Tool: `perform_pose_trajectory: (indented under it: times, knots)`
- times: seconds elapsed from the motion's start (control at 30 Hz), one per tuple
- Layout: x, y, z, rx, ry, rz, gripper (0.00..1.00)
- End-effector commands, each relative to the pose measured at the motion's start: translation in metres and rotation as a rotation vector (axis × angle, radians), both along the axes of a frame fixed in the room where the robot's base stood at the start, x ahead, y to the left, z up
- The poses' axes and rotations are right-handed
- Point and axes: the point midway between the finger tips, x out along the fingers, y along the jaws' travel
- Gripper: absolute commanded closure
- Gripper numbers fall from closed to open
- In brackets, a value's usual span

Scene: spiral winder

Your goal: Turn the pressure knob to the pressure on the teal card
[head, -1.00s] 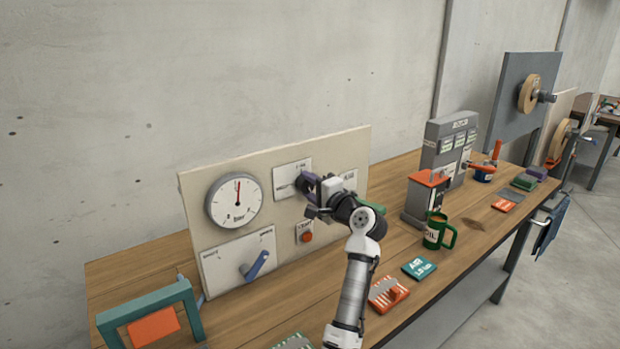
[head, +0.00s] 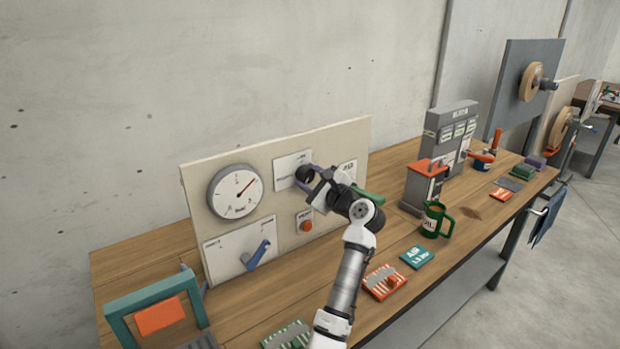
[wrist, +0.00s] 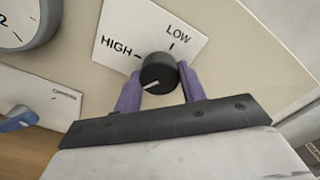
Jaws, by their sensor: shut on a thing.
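The black pressure knob (wrist: 158,68) sits on a white plate (wrist: 128,32) marked HIGH and LOW in the wrist view. It also shows in the head view (head: 304,174). My gripper (wrist: 161,82) is shut on the knob, one purple finger on each side. The knob's white line faces lower left in the wrist view. The round gauge (head: 228,205) on the same panel has a red needle pointing to the upper right; its small figures are hard to read. The teal card (head: 417,257) lies on the bench and reads AIR with a blurred value below.
The beige panel (head: 330,140) also holds a blue lever (head: 258,254) and a red button (head: 306,226). A green mug (head: 435,221), a grey and red device (head: 425,184) and an orange card (head: 383,282) stand or lie on the bench to the right. A teal frame (head: 117,327) stands front left.

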Motion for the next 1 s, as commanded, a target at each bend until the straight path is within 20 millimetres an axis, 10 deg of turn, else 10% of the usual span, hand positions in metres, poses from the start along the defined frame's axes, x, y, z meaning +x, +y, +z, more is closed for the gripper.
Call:
perform_pose_trajectory:
  times: [0.9,0.93,1.0]
  knots:
    - [-0.0002,-0.0007,-0.0015,0.143,0.106,-0.001,0.82]
    - [-0.0002,-0.0007,-0.0015,0.143,0.106,-0.001,0.57]
    - [-0.0002,-0.0006,-0.0014,0.143,0.106,-0.001,0.48]
